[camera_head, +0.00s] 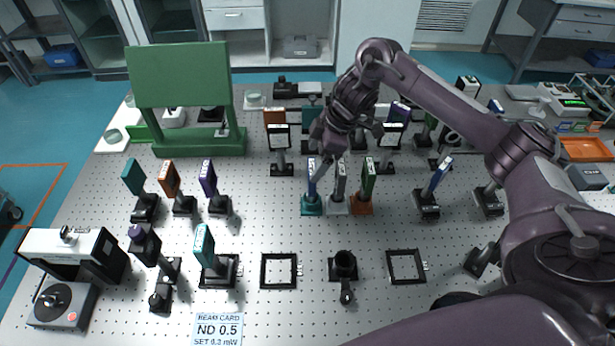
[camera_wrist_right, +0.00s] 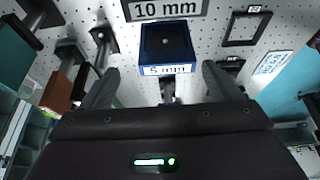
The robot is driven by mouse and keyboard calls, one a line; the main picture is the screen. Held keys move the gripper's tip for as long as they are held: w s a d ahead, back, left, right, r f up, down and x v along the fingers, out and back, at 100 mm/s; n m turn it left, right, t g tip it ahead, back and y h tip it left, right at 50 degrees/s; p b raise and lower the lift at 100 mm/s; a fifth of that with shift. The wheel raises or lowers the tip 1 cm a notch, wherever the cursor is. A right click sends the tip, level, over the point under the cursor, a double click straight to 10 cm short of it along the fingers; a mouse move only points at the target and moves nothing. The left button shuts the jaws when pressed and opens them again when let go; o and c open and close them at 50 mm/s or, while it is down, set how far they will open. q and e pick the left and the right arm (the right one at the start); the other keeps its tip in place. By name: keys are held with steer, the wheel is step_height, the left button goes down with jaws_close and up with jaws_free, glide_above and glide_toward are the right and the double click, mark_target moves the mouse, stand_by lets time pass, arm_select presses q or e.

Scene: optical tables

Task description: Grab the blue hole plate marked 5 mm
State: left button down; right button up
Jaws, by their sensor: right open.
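The blue hole plate marked 5 mm (camera_wrist_right: 167,42) shows in the right wrist view with a dark hole in its face and its label on the near edge. In the head view it stands upright as a thin blue plate (camera_head: 311,180) on a teal base. My right gripper (camera_head: 340,150) is just above it in the head view. In the right wrist view the gripper (camera_wrist_right: 160,68) is open, with one finger on each side of the plate and a visible gap to each. My left gripper is not in view.
A grey plate marked 10 mm (camera_wrist_right: 165,9) stands close beside the blue one; it also shows in the head view (camera_head: 340,182). A green plate (camera_head: 368,180) stands just right of it. Another blue plate (camera_head: 439,176) is farther right. The board in front, left of an empty black frame (camera_head: 264,270), holds mounts.

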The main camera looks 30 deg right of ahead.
mark_target(313, 166)
steer(key=shift+s+a+f, duration=0.2)
steer(key=shift+a+f, duration=0.05)
steer(key=shift+f, duration=0.15)
steer(key=shift+x, duration=2.4)
steer(key=shift+s, duration=0.15)
steer(key=shift+c, duration=0.4)
steer(key=shift+r, duration=0.1)
steer(key=c, duration=1.1)
steer(key=shift+c, duration=0.2)
